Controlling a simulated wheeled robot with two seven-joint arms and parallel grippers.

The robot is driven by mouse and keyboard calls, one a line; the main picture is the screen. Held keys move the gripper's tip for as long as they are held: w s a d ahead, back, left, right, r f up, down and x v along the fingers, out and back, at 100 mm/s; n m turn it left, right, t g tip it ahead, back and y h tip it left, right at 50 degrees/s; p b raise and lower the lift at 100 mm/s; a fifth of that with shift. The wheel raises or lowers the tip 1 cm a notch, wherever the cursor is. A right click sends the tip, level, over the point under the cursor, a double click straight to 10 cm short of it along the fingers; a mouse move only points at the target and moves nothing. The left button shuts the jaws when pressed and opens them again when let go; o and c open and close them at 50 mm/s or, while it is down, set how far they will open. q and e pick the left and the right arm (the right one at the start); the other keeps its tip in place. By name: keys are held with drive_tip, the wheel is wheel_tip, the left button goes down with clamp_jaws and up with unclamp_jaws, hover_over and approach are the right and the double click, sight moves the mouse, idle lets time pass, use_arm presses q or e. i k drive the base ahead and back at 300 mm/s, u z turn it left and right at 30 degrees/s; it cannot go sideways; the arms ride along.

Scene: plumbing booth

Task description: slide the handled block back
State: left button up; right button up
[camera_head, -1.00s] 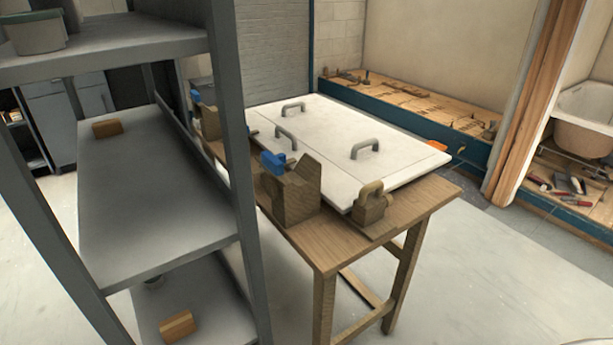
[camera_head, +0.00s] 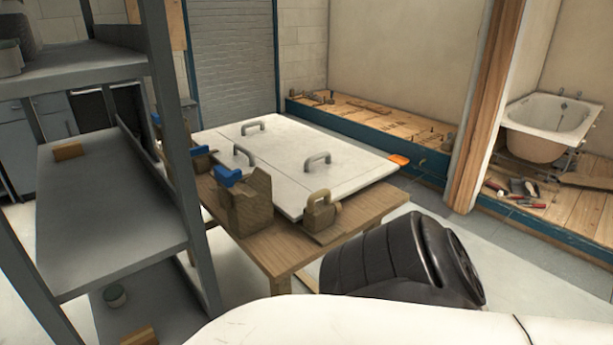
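A wooden block with a thick tan loop handle (camera_head: 320,213) sits on the near corner of the wooden table (camera_head: 273,256). It stands against the near edge of the white board (camera_head: 290,178), which has several grey handles. To its left stands a larger brown notched block (camera_head: 247,205) with a blue part (camera_head: 228,176) at its top. Neither of my grippers shows. A white and black part of my arm covers the bottom of the picture and hides part of the table's near side.
A grey metal shelf unit (camera_head: 112,210) stands close on the left, with small wooden blocks and pots on it. An orange item (camera_head: 399,160) lies at the board's far right corner. A low wooden platform (camera_head: 385,122) runs along the back wall. Floor right of the table is clear.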

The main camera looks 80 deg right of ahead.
sight(319, 216)
drive_tip(key=k, duration=0.35)
drive_tip(key=z, duration=1.2)
